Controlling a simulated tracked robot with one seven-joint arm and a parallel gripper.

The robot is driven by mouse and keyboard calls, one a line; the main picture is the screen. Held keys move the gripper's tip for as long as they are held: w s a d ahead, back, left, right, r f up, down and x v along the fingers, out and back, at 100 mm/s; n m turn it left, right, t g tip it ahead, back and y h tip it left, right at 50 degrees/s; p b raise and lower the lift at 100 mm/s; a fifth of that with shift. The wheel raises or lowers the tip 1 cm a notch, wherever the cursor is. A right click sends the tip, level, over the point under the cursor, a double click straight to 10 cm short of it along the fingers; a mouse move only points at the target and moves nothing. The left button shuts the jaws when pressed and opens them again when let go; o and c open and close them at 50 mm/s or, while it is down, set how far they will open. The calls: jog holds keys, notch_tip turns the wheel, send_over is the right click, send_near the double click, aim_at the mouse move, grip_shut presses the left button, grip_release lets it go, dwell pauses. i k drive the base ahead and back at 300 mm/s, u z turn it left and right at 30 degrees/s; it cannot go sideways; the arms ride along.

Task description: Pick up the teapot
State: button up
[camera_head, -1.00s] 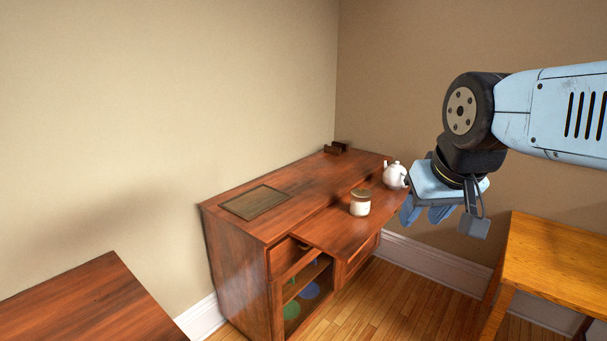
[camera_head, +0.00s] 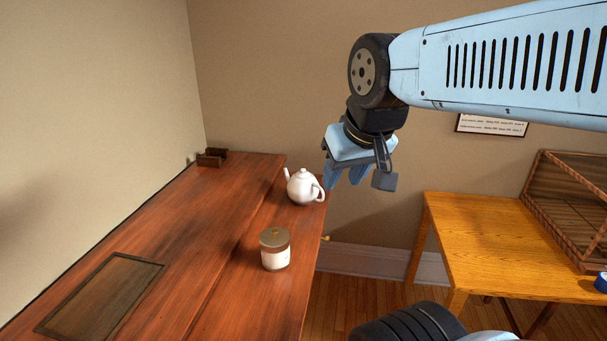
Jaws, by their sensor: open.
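The white teapot (camera_head: 302,187) stands upright on the pulled-out leaf of the reddish wooden cabinet, near its far right end. Its spout points left and its handle is on the right. My gripper (camera_head: 357,177) is open and appears to the right of the teapot in the picture, with its blue fingers hanging downward. It does not hold anything. A gap shows between the fingers and the teapot's handle; how far apart they are in depth I cannot tell.
A lidded jar (camera_head: 275,249) stands on the leaf, nearer than the teapot. A small dark wooden holder (camera_head: 212,157) sits at the cabinet's back corner, and a dark panel (camera_head: 100,297) lies on its top. A yellowish table (camera_head: 500,250) with a wooden crate (camera_head: 570,205) stands at right.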

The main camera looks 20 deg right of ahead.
aim_at(302, 188)
jog(key=z, duration=0.1)
jog(key=i, duration=0.9)
jog(key=z, duration=0.15)
